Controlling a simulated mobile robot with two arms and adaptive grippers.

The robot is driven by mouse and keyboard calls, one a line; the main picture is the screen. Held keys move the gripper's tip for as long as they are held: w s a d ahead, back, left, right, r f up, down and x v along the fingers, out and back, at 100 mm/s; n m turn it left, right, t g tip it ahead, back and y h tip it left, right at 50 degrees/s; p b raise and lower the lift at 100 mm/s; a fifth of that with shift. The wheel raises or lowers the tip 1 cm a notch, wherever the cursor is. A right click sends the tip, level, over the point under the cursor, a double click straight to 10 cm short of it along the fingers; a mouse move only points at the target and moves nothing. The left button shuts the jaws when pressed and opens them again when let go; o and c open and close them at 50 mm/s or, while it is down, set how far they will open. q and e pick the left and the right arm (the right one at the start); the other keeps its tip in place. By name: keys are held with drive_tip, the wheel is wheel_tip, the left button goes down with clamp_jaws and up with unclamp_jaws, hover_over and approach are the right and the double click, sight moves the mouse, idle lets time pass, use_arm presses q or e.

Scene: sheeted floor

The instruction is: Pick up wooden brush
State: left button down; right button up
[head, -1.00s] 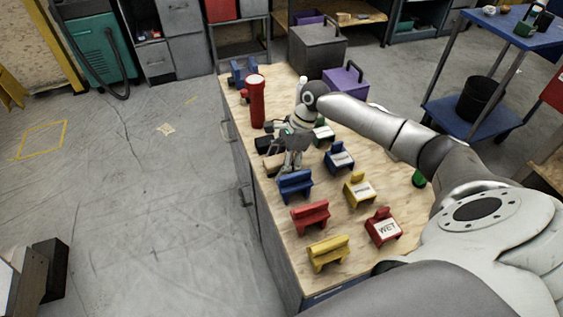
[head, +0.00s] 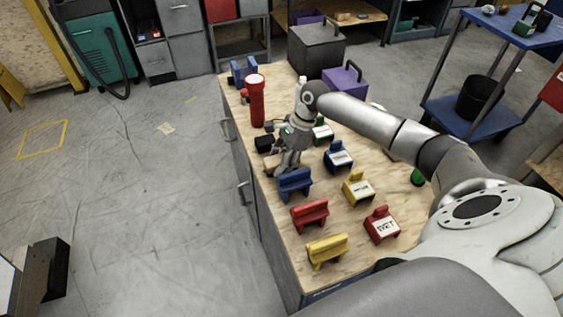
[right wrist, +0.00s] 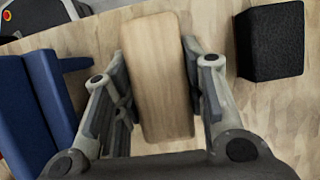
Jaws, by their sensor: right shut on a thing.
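The wooden brush shows in the right wrist view as a pale brown wooden block (right wrist: 158,85), lengthwise between my two fingers. My right gripper (head: 283,166) is low over the workbench, with its fingers against both long sides of the block. It is shut on the brush. In the head view the brush (head: 270,161) is small and mostly hidden by the gripper. Any bristles are hidden. I cannot tell whether the brush is clear of the bench top. My left gripper is not in view.
A black block (right wrist: 270,42) lies close to the right of the brush in the wrist view. A blue holder (head: 295,184) stands close on the other side. Red and yellow holders stand nearer me. A red flashlight (head: 256,100) stands upright behind. Grey floor lies left of the workbench (head: 282,228).

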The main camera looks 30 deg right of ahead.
sight(278, 158)
drive_tip(key=shift+f, duration=0.2)
drive_tip(key=shift+w+d+b, duration=0.1)
drive_tip(key=shift+b, duration=0.9)
wheel_tip(278, 158, up, 4)
drive_tip(key=shift+r+p, duration=0.1)
drive_tip(key=shift+p, duration=0.35)
drive_tip(key=s+a+r, duration=0.3)
drive_tip(key=s+r, duration=0.1)
drive_tip(key=s, duration=0.2)
drive_tip(key=s+a+r+p, duration=0.1)
drive_tip(key=s+a+r, duration=0.3)
drive_tip(key=s+r, duration=0.1)
drive_tip(key=shift+s+r, duration=0.2)
drive_tip(key=shift+s, duration=0.4)
